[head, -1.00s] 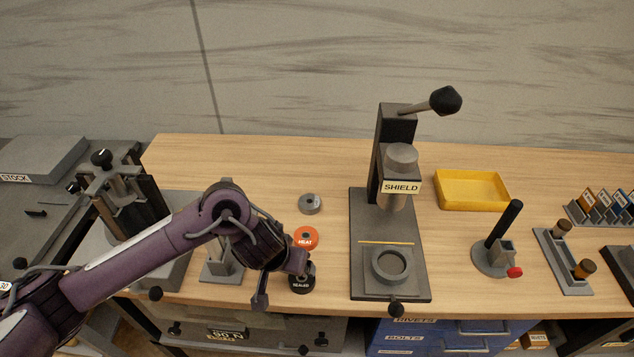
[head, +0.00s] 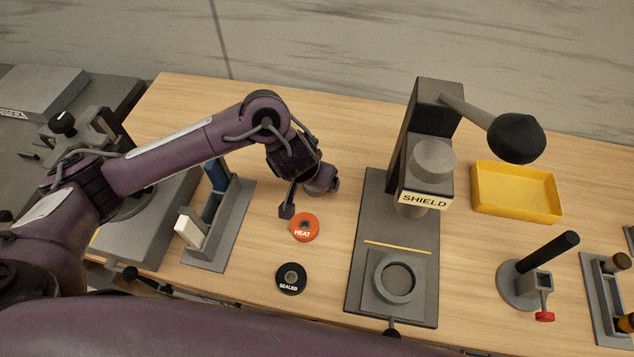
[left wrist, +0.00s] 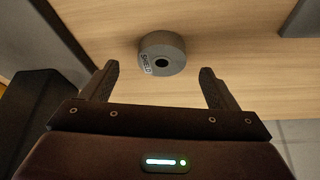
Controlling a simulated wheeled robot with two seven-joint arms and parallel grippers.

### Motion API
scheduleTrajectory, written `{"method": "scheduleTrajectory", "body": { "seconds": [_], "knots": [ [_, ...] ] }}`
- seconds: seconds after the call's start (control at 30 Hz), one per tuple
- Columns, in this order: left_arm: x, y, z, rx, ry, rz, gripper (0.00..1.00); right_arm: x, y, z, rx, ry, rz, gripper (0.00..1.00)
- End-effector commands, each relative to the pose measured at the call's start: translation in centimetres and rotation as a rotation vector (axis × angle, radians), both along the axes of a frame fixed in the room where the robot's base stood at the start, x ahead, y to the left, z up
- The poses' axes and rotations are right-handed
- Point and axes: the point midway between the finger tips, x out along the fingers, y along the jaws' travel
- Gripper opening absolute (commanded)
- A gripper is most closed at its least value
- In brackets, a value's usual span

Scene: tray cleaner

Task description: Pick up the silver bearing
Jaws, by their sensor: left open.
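The silver bearing (left wrist: 163,53) is a short grey ring with a dark centre hole and a SHIELD label on its side. It sits on the wooden bench in the left wrist view, ahead of my left gripper (left wrist: 159,70). The gripper is open, with one finger to each side of the bearing's line and nothing between the fingers. In the head view my left gripper (head: 307,198) is low over the bench and largely hides the bearing there. I cannot tell whether a finger touches it. My right gripper is not in view.
An orange HEAT bearing (head: 305,227) and a black SEALED bearing (head: 291,279) lie close by. A SHIELD press (head: 378,215) stands to the right, a grey fixture (head: 216,240) to the left. A yellow tray (head: 515,205) is beyond the press.

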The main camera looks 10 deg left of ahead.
Motion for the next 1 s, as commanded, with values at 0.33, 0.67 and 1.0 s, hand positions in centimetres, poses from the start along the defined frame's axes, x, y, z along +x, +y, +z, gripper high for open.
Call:
{"method": "scheduleTrajectory", "body": {
  "seconds": [0.33,0.67,1.0],
  "knots": [
    [1.5,0.0,-3.4,0.001,0.001,0.0,0.81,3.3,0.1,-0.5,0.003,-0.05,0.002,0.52],
    [1.4,-0.1,-3.3,0.001,0.001,-0.001,0.62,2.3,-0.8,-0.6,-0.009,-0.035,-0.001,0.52],
    [1.5,-0.1,-3.3,0.0,-0.001,0.0,0.22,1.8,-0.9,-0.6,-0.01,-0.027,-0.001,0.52]
  ]
}}
